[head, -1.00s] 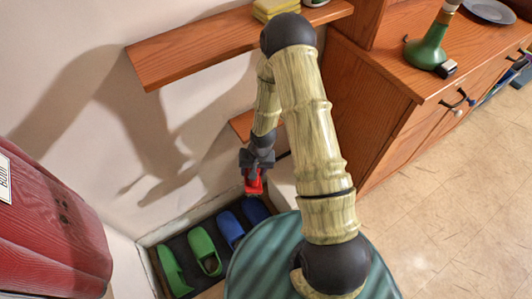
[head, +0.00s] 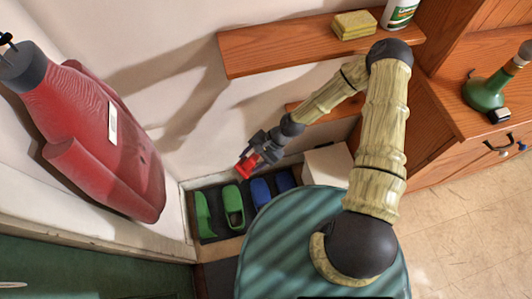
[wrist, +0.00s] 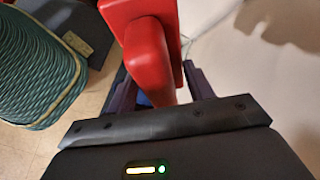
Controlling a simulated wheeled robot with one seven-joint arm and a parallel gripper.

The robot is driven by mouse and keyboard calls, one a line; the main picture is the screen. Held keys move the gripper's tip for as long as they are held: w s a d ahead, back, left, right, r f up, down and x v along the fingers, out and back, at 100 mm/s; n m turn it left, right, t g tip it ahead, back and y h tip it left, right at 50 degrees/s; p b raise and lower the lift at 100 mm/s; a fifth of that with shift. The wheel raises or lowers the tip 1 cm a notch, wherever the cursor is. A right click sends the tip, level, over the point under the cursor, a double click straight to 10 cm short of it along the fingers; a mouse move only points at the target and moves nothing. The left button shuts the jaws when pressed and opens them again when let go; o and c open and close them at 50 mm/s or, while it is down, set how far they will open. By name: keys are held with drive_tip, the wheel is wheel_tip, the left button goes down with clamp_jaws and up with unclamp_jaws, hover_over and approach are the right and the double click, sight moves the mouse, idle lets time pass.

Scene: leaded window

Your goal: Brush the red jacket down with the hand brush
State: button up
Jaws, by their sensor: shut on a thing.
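The red jacket (head: 105,140) hangs on the wall at the left of the head view, with a white tag on its front. My gripper (head: 256,158) is at mid-picture, to the right of the jacket and apart from it. It is shut on the red hand brush (head: 245,166). In the wrist view the red brush (wrist: 148,55) fills the space between my fingers, with its handle toward the camera. The bristles are hidden.
Green slippers (head: 233,206) and blue slippers (head: 261,191) stand in a tray below my gripper. A wooden shelf (head: 280,56) with a yellow sponge (head: 354,25) and a white bottle (head: 399,12) runs along the wall. A cabinet with a green bottle (head: 487,93) stands at right.

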drive_tip(key=s+a+r+m+y+p, duration=0.1)
drive_tip(key=a+r+y+p, duration=0.1)
drive_tip(key=a+r+p, duration=0.2)
drive_tip(key=s+a+r+m+t+y+p, duration=0.1)
drive_tip(key=a+r+p, duration=0.4)
drive_tip(key=r, duration=0.6)
drive_tip(key=s+a+r+m+y+p, duration=0.1)
drive_tip(key=a+r+m+y+p, duration=0.1)
drive_tip(key=r, duration=0.6)
drive_tip(key=a+y+p, duration=0.1)
drive_tip(key=a+p, duration=0.1)
drive_tip(key=p, duration=0.1)
drive_tip(key=shift+a+m+t, duration=0.3)
drive_tip(key=shift+w, duration=0.15)
drive_tip(key=s+a+p, duration=0.1)
drive_tip(key=s+a, duration=0.1)
drive_tip(key=a, duration=0.3)
drive_tip(key=shift+a, duration=0.35)
drive_tip(key=shift+s+a, duration=0.15)
drive_tip(key=shift+a, duration=0.65)
wheel_tip(320, 180, down, 4)
drive_tip(key=b, duration=0.3)
